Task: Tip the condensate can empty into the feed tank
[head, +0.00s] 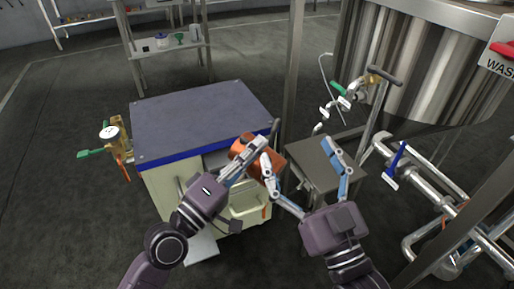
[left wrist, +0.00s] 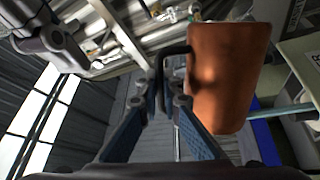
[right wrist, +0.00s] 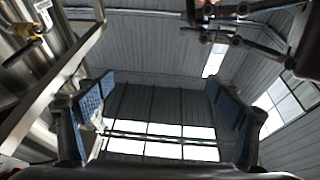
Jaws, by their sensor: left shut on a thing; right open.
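The orange-brown condensate can (head: 243,158) hangs in front of the blue-topped cabinet in the head view, partly hidden by gripper fingers. My left gripper (head: 262,146) is shut on its dark handle. In the left wrist view the can (left wrist: 228,80) is beside the fingers, with the handle between the fingertips (left wrist: 165,75). I cannot tell whether it holds anything. My right gripper (head: 298,153) is open, one finger close to the can; its fingers are empty in the right wrist view (right wrist: 160,84). A large steel tank (head: 405,60) stands at the upper right; I cannot tell whether it is the feed tank.
The cabinet (head: 195,110) has a bare dark top. A small grey table (head: 312,160) stands right of it, close to a steel post (head: 295,65). Pipes with a blue-handled valve (head: 397,165) run at the right. A brass valve with a green handle (head: 107,140) is at the left.

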